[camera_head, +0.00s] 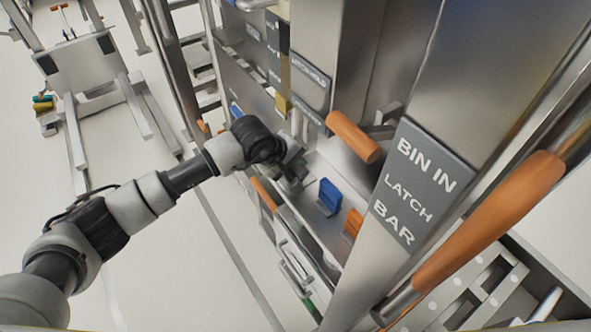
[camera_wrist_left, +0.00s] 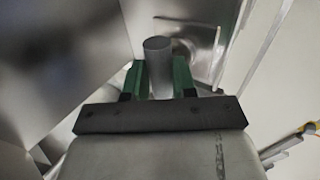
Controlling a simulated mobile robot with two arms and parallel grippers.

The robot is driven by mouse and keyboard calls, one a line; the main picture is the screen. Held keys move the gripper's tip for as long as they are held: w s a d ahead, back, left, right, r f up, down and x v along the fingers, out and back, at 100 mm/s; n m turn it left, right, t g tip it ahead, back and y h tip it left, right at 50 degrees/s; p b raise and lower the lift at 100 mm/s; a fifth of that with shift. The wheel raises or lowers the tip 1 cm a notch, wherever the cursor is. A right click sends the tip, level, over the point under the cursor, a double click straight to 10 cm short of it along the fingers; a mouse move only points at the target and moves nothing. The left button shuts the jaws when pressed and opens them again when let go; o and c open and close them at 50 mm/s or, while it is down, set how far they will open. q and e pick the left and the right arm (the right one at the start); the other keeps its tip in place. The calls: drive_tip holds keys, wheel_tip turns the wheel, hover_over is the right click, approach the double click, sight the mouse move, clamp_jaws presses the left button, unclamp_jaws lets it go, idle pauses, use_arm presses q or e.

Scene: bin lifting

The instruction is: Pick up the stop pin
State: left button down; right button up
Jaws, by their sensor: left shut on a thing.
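My left gripper (camera_head: 291,178) reaches into the machine frame beside a small shelf in the head view. In the left wrist view its two green fingers (camera_wrist_left: 166,78) are shut on a grey metal cylinder (camera_wrist_left: 157,50), which looks like the stop pin. The cylinder stands up between the fingers, and its lower part is hidden by the gripper body. In the head view the pin cannot be made out behind the gripper. My right gripper is not in either view.
A blue block (camera_head: 330,196) and an orange block (camera_head: 353,223) sit on the shelf right of the gripper. An orange handle (camera_head: 354,137) juts out above. A "BIN IN LATCH BAR" plate (camera_head: 420,185) and a long orange-gripped bar (camera_head: 490,220) are at right. Open floor (camera_head: 150,270) lies left.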

use_arm(q)
drive_tip(key=shift+r, duration=0.1)
drive_tip(key=shift+r, duration=0.5)
wheel_tip(320, 180, up, 11)
drive_tip(key=b, duration=0.3)
drive_tip(key=s+a+b, duration=0.4)
drive_tip(key=s+a, duration=0.6)
drive_tip(key=a, duration=0.5)
